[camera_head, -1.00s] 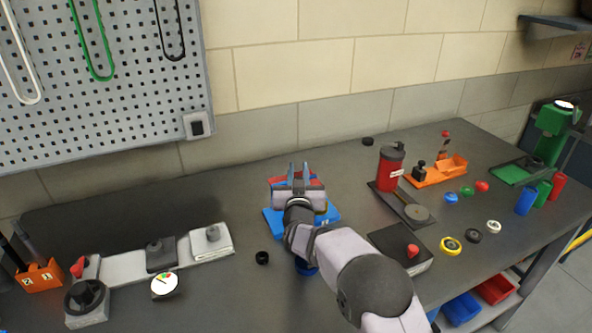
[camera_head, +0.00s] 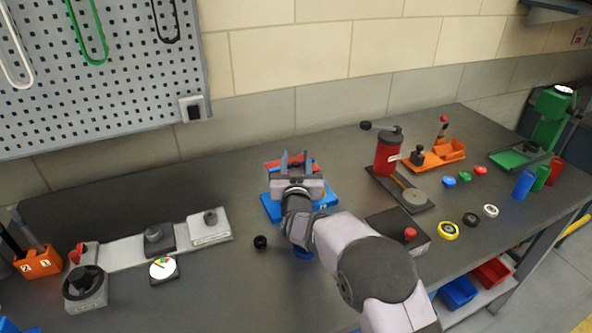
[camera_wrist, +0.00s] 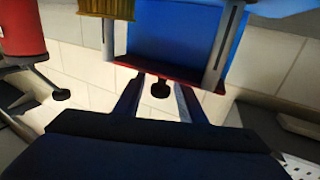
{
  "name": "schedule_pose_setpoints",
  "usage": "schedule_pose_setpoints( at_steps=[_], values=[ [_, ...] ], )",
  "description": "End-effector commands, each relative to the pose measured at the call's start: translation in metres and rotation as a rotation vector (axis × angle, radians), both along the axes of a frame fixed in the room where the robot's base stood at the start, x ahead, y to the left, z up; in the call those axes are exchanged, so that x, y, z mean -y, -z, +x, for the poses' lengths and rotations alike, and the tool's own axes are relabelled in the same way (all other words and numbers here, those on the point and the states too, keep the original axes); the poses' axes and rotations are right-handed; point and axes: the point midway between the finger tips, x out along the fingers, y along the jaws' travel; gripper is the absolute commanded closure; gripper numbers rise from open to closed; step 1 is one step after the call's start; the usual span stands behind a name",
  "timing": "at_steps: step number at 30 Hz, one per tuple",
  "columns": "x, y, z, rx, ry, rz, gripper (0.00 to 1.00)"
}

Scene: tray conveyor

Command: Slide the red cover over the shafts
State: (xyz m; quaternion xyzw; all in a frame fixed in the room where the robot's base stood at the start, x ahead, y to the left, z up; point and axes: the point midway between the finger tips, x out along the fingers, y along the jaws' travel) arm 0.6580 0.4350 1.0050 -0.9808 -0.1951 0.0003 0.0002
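The red cover (camera_head: 274,164) shows as red edges behind my gripper in the head view. In the wrist view the red cover (camera_wrist: 150,73) is a thin red plate edge against a blue body (camera_wrist: 175,30), with a small black knob (camera_wrist: 160,89). My gripper (camera_head: 295,158) is over the blue fixture (camera_head: 271,209). In the wrist view my gripper (camera_wrist: 157,88) has its two fingers apart, one on each side of the knob, with gaps visible. Grey upright bars (camera_wrist: 227,45) stand at the sides of the blue body. My arm hides much of the fixture, and I cannot clearly identify the shafts.
A red canister (camera_head: 387,157) stands right of the fixture, with a dark box with a red button (camera_head: 393,232) nearer. A small black cap (camera_head: 260,242) lies to the left. Farther left is a white rail (camera_head: 121,259) with blocks. The bench between is clear.

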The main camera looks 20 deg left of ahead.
Motion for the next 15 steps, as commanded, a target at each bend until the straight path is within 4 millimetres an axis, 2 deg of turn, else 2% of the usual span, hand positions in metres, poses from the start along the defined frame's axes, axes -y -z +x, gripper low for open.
schedule_pose_setpoints(
  at_steps=[9, 15],
  values=[
    [0.013, 0.001, -0.033, 0.001, -0.002, 0.0, 0.63],
    [0.019, 0.0, -0.047, 0.001, -0.001, 0.001, 0.63]
  ],
)
